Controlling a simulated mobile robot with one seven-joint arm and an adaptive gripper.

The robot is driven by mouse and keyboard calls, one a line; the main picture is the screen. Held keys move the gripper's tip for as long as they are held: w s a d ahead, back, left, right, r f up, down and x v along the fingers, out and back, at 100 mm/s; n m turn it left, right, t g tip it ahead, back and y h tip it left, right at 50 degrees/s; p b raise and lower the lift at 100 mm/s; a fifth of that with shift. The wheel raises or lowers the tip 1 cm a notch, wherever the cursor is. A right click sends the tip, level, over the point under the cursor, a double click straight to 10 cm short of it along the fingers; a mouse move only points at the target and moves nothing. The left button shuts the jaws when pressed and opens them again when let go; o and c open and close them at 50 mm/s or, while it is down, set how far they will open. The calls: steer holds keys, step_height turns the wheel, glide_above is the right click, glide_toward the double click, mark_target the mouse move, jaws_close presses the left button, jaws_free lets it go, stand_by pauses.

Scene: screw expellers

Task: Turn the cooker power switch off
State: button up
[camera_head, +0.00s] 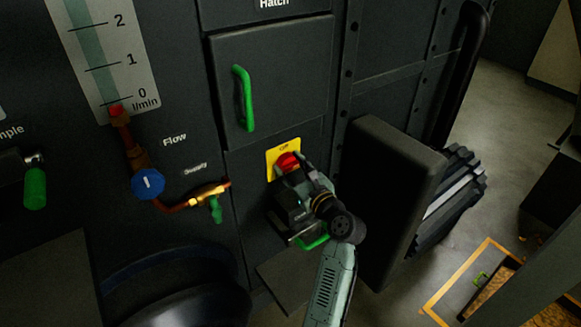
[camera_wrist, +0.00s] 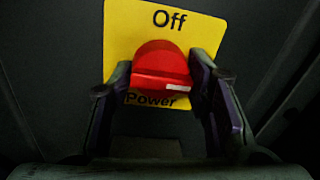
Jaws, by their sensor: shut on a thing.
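The cooker power switch is a red rotary knob (camera_wrist: 160,66) on a yellow plate (camera_wrist: 120,30) marked "Off" at the top and "Power" below. In the wrist view a small white mark sits at the knob's lower right, pointing roughly right. My gripper (camera_wrist: 162,85) has one finger on each side of the knob and is shut on it. In the head view the red knob (camera_head: 288,162) shows at the upper end of my gripper (camera_head: 286,172), on the dark front panel below the hatch. The lower part of the plate is partly hidden by the knob and gripper.
A hatch door with a green handle (camera_head: 243,98) is above the switch. A green-handled supply valve (camera_head: 216,209) and a blue flow knob (camera_head: 147,183) are to the left. A dark padded block (camera_head: 385,200) stands close on the right. Another green handle (camera_head: 312,242) is below my gripper.

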steer(key=shift+c, duration=1.2)
steer(key=shift+a+n, duration=0.1)
steer(key=shift+n, duration=0.3)
steer(key=n, duration=0.1)
steer(key=n+b, duration=0.1)
steer(key=n, duration=0.1)
steer(key=shift+f+n+y, duration=0.2)
steer(key=shift+n+y, duration=0.1)
steer(key=n+b, duration=0.3)
steer(key=n, duration=0.1)
steer(key=shift+f+n, duration=0.1)
steer(key=shift+n, duration=0.3)
steer(key=n+y+b, duration=0.1)
steer(key=n+b, duration=0.3)
steer(key=n, duration=0.1)
steer(key=shift+n, duration=0.4)
steer(key=shift+n+b, duration=1.3)
steer(key=shift+n, duration=0.7)
steer(key=o, duration=1.2)
steer(key=shift+w+r, duration=0.1)
steer(key=shift+r, duration=0.1)
steer(key=shift+c, duration=0.2)
